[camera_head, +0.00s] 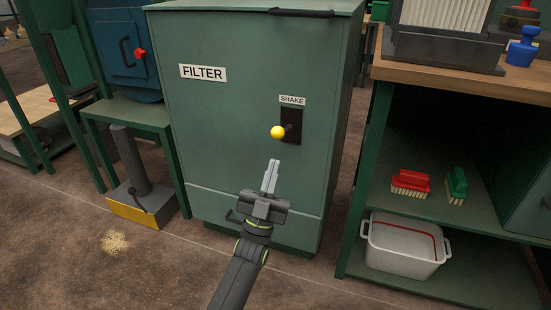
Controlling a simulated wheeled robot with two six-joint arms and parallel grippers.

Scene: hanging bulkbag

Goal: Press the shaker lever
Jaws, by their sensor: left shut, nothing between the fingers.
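The shaker lever (278,132) has a yellow ball knob and sticks out from a dark plate (293,125) under the SHAKE label (292,100). It is on the front of the green filter cabinet (225,135). My left gripper (271,162) is shut and empty. Its fingertips point up toward the knob and show a little below it in the picture, apart from it. My right gripper is not in view.
A workbench (460,75) with a lower shelf stands at the right, holding red and green brushes and a white tub (403,245). A grey post on a yellow-edged base (140,205) stands at the left. Spilled grain (115,242) lies on the floor.

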